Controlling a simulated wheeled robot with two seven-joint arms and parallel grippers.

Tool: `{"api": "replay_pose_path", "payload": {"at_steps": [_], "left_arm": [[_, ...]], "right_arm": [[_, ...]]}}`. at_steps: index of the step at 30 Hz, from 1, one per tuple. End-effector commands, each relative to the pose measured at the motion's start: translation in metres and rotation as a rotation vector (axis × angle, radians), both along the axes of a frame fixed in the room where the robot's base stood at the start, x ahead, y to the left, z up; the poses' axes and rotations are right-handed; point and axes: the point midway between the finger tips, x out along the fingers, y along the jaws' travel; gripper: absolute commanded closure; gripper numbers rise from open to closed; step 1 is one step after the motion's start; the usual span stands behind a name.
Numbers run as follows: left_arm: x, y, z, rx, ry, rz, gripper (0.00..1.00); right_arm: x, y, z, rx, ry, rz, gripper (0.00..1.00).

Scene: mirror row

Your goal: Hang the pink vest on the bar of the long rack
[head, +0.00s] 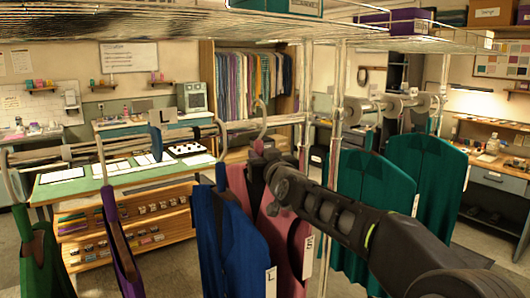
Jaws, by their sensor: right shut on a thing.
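My right arm comes in from the lower right, and its dark gripper (262,160) is shut at the hanger of a pink vest (288,235). The vest hangs down below the gripper, partly hidden by my arm, with a white size tag at its right edge. The hanger's hook (259,112) stands up above the gripper, close to the bar (235,126) of the long rack. I cannot tell whether the hook touches the bar. More pink cloth (237,185) shows left of the gripper; whether it is the same vest is unclear. My left gripper is not in view.
A blue vest (228,250) hangs close left of the pink one; purple (120,245) and green (42,255) garments hang farther left. Teal garments (365,190) hang at right beyond a metal post (336,110). A wire shelf (170,30) spans above. A size divider (156,135) sits on the bar.

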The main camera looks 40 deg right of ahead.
Motion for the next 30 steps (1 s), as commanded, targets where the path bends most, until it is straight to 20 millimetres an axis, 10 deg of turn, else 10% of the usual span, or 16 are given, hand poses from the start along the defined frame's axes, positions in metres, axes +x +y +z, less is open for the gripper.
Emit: {"api": "replay_pose_path", "payload": {"at_steps": [27,28,30], "left_arm": [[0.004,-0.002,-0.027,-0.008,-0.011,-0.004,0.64],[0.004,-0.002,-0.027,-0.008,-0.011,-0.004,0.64],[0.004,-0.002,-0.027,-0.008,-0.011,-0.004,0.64]], "right_arm": [[0.003,0.0,-0.033,-0.001,-0.003,-0.001,1.0],[0.003,0.0,-0.033,-0.001,-0.003,-0.001,0.79],[0.003,0.0,-0.034,-0.001,-0.003,-0.001,0.73]]}}
